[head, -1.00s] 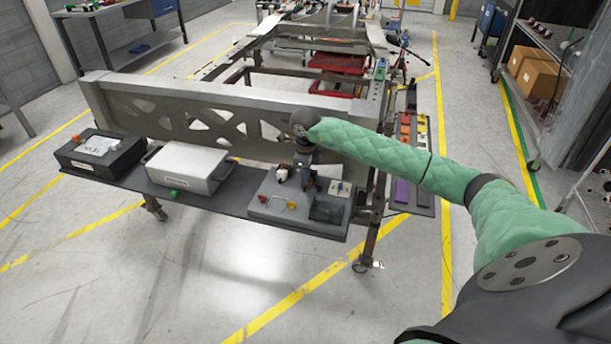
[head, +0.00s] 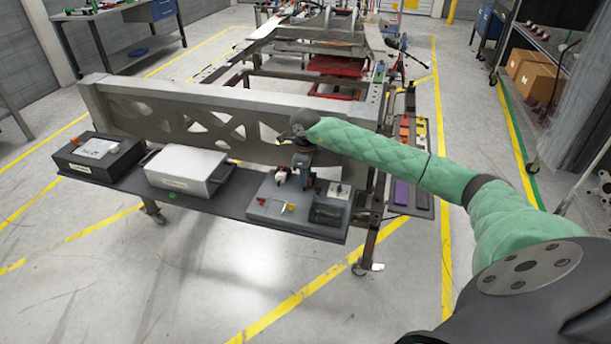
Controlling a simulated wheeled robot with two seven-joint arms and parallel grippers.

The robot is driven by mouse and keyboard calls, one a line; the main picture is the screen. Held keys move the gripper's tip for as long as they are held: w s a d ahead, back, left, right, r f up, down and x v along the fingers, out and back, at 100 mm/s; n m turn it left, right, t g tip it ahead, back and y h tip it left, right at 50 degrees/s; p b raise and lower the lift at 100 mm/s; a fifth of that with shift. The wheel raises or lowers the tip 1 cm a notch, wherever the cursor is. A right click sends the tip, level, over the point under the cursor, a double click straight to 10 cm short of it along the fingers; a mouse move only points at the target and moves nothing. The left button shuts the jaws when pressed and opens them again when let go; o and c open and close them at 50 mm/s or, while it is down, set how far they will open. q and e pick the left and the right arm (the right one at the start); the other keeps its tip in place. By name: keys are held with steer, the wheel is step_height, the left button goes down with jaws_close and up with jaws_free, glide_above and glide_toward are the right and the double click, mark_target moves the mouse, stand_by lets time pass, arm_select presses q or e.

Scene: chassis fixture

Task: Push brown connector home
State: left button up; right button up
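My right gripper (head: 305,183) points down over the grey fixture block (head: 262,209) at the right end of the dark shelf. Its fingers are small and dark here, and I cannot tell whether they are open or shut, or whether they hold anything. I cannot make out the brown connector for certain; it may be hidden at or behind the gripper. A small white and red part (head: 282,175) stands just left of the fingers. A white plate (head: 339,190) with small dark spots sits to their right. My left gripper is not in view.
A white box (head: 185,168) and a black box (head: 99,158) stand left on the shelf. The chassis beam (head: 190,112) rises close behind.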

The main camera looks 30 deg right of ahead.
steer(key=shift+d+r, duration=0.1)
steer(key=shift+r, duration=0.05)
steer(key=shift+w+r, duration=0.15)
steer(key=shift+r, duration=0.55)
steer(key=shift+r+p, duration=0.65)
steer(key=shift+r, duration=1.55)
